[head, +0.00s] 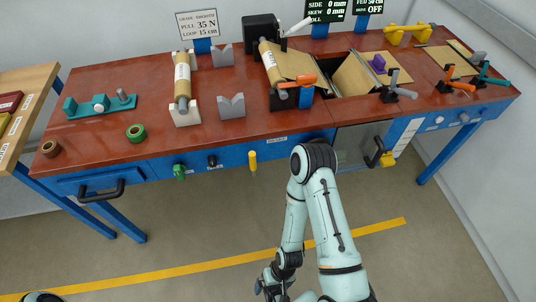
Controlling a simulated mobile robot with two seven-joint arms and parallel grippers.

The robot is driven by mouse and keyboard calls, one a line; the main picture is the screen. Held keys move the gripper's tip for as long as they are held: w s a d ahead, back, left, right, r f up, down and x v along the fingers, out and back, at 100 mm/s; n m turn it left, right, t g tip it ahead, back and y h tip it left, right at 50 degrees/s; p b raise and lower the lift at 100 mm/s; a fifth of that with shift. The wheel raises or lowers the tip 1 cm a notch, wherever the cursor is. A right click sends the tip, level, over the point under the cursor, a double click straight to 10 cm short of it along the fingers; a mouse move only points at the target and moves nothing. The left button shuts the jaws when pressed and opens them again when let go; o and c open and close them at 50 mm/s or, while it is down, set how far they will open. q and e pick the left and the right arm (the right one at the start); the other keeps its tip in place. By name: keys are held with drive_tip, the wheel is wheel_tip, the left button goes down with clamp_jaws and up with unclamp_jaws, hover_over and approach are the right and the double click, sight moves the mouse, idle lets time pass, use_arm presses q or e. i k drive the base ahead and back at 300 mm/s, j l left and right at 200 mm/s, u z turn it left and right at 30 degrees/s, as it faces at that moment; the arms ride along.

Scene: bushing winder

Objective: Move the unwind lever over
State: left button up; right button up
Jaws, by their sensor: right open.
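The unwind lever is not clearly marked in the head view, so I cannot tell which lever it is. An orange-handled lever (297,82) lies across the front of the black-framed brown roll (271,62) at mid-bench. A white lever (298,27) sticks out to the right from the black box (261,28) behind that roll. Grey (399,84), orange (456,81) and teal (490,75) levers stand at the right end. My right gripper (268,288) is low at the bottom edge, open, well away from the bench and holding nothing visible. My left gripper is out of view.
The red-brown bench top (90,138) carries a second roll (182,80), grey V-blocks (231,105) and tape rolls (136,132). A yellow handle (252,160), a green knob (179,171) and black drawer handles (101,192) project from the front. The floor before the bench is clear.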

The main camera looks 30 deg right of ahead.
sight(252, 162)
drive_tip(key=z, duration=1.05)
drive_tip(key=j+z, duration=0.35)
drive_tip(key=j, duration=0.2)
drive_tip(key=k+j+z, duration=0.1)
drive_tip(key=j+z, duration=0.2)
drive_tip(key=j, duration=0.25)
